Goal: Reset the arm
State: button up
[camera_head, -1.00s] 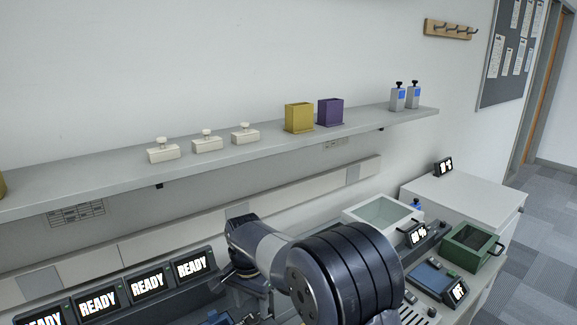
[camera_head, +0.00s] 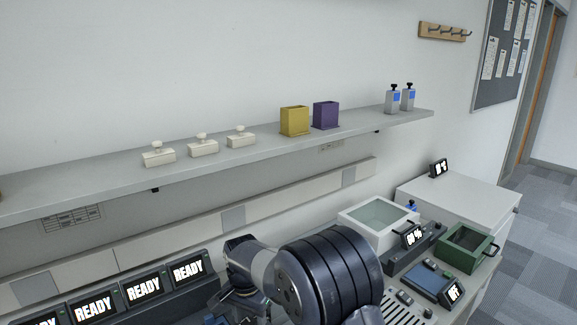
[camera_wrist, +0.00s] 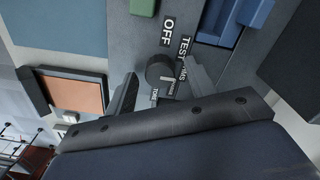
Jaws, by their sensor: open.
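My arm reaches over the bench at the bottom middle of the head view, and its dark links hide what lies below them. My gripper (camera_wrist: 163,92) shows in the wrist view with its two fingers apart. A dark round knob (camera_wrist: 160,70) sits between the fingertips, on a grey panel (camera_wrist: 140,40) with the labels OFF and TEST. The fingers stand on either side of the knob; I cannot tell whether they touch it. Nothing is seen held.
Several READY screens (camera_head: 143,287) line the bench at left. A white tray (camera_head: 350,219) and a green box (camera_head: 459,262) stand at right.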

notch_tip(320, 180, up, 10)
notch_tip(320, 180, down, 10)
jog(key=shift+f, duration=0.1)
jog(key=n, duration=0.4)
jog(key=shift+n, duration=0.3)
jog(key=n+p, duration=0.1)
jog(key=n, duration=0.3)
jog(key=shift+n, duration=0.4)
jog(key=n, duration=0.4)
jog(key=shift+d, duration=0.1)
jog(key=n+p, duration=0.1)
jog(key=n, duration=0.3)
jog(key=shift+n+p, duration=0.3)
jog(key=shift+r+b, duration=0.4)
jog(key=shift+r, duration=2)
jog(key=shift+r, duration=0.1)
